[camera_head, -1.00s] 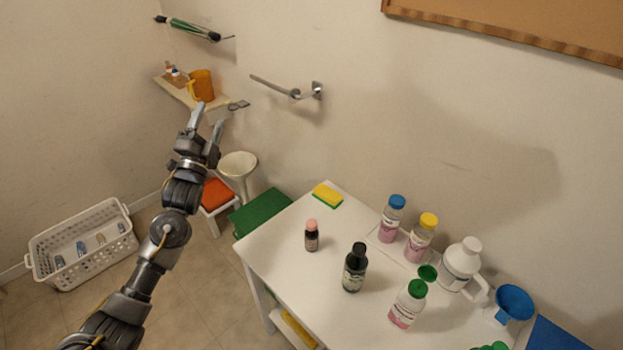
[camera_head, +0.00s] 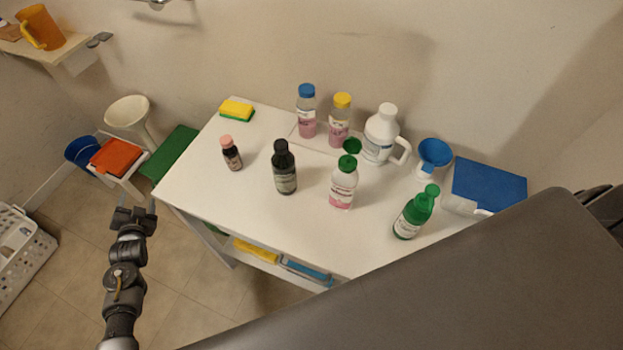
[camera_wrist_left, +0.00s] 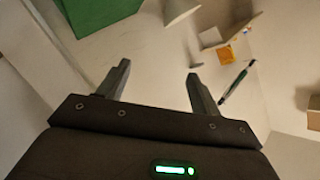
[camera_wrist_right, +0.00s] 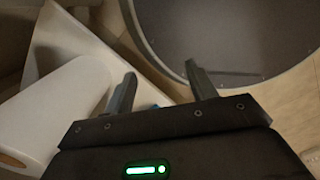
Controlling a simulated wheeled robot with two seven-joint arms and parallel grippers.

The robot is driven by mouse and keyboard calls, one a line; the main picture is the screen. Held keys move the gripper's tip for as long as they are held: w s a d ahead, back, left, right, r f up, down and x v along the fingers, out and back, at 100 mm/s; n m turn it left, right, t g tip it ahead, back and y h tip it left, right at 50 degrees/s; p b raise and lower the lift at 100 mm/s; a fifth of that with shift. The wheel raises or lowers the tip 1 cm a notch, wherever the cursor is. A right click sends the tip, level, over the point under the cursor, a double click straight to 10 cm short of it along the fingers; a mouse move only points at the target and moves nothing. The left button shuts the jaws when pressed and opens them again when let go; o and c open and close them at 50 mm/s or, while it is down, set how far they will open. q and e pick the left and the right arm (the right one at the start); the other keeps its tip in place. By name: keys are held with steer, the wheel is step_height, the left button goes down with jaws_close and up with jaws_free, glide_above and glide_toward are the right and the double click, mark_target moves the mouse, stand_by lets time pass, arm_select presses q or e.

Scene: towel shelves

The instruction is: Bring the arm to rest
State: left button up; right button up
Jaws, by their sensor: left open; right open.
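My left gripper (camera_head: 133,205) is in the left part of the head view, in front of the white table's left end and above the tiled floor. In the left wrist view its two fingers (camera_wrist_left: 158,85) stand apart with nothing between them. My right gripper is outside the head view. In the right wrist view its fingers (camera_wrist_right: 163,88) are apart and empty, near a white rounded object (camera_wrist_right: 55,110) at the left and a large dark round shape at the top.
The white table (camera_head: 235,205) bears several bottles, a yellow-green sponge (camera_head: 236,110), a blue funnel (camera_head: 434,156) and a blue box (camera_head: 488,186). A white basket (camera_head: 20,255) stands at the far left. An orange mug (camera_head: 41,27) sits on a wall shelf. Open floor lies left of the table.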

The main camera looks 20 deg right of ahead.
arm_select(q)
steer(key=s+d+f+n+g+b, duration=0.2)
steer(key=s+f+n+g, duration=0.35)
steer(key=s+f, duration=1.95)
steer(key=s+f+g, duration=0.2)
steer(key=s+f, duration=0.3)
steer(key=s, duration=0.6)
steer(key=s+d+f+n+g+b, duration=0.1)
steer(key=s+f+g, duration=0.2)
steer(key=s, duration=0.7)
steer(key=s+d+f+g+b, duration=0.1)
steer(key=s+f+g, duration=0.2)
steer(key=s+f, duration=0.4)
steer(key=s, duration=0.4)
steer(key=shift+s+d+f, duration=0.15)
steer(key=shift+s+d, duration=0.1)
steer(key=shift+s, duration=0.05)
arm_select(e)
steer(key=s+d+f, duration=0.2)
steer(key=d+f, duration=0.1)
steer(key=d, duration=0.2)
steer(key=s+d+f+t, duration=0.1)
steer(key=s+d+f, duration=0.1)
steer(key=d, duration=0.4)
steer(key=shift+f+t+y, duration=0.3)
steer(key=shift+f, duration=0.45)
